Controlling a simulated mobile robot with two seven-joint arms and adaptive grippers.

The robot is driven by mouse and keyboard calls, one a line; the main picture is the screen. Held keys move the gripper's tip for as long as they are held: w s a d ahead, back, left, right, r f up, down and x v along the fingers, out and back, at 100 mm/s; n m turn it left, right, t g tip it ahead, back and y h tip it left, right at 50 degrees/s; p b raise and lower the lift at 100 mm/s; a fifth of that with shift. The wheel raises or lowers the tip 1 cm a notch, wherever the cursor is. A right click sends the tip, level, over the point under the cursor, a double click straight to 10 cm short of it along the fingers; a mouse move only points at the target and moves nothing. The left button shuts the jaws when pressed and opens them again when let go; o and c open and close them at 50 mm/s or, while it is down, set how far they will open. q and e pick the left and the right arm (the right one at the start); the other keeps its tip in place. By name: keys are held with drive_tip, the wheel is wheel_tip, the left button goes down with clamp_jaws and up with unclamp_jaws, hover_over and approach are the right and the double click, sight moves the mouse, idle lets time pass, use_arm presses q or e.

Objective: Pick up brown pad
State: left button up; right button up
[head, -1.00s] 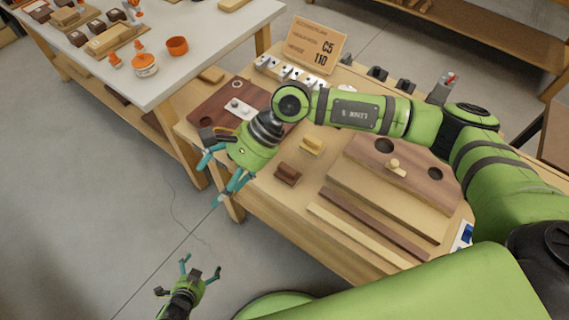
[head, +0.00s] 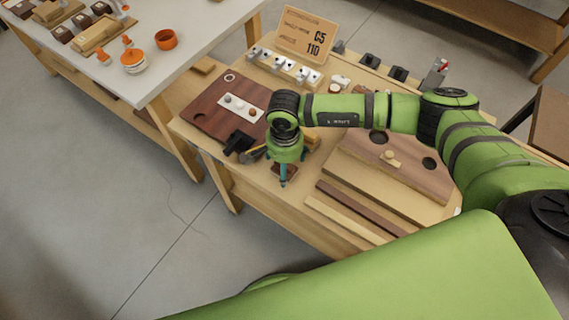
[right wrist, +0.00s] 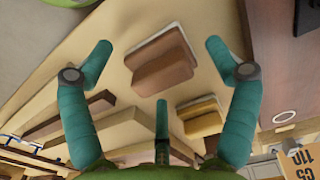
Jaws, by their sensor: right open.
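The brown pad, a small block with a raised grip, lies on the wooden bench. In the head view only part of the brown pad (head: 291,172) shows, because my right gripper (head: 283,178) hangs over it, pointing down. In the right wrist view the whole brown pad (right wrist: 160,62) shows between the spread teal fingers of my right gripper (right wrist: 158,60). The fingers are open and empty; I see no contact with the pad. My left gripper is out of view.
A tan pad (right wrist: 201,116) lies close to the brown one. A brown board (head: 205,105) with a white strip lies to the left. A board with holes (head: 415,168) and two long strips (head: 350,215) lie to the right. A sign (head: 305,35) stands behind.

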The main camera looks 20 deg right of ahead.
drive_tip(key=shift+f, duration=0.1)
drive_tip(key=c, duration=1.4)
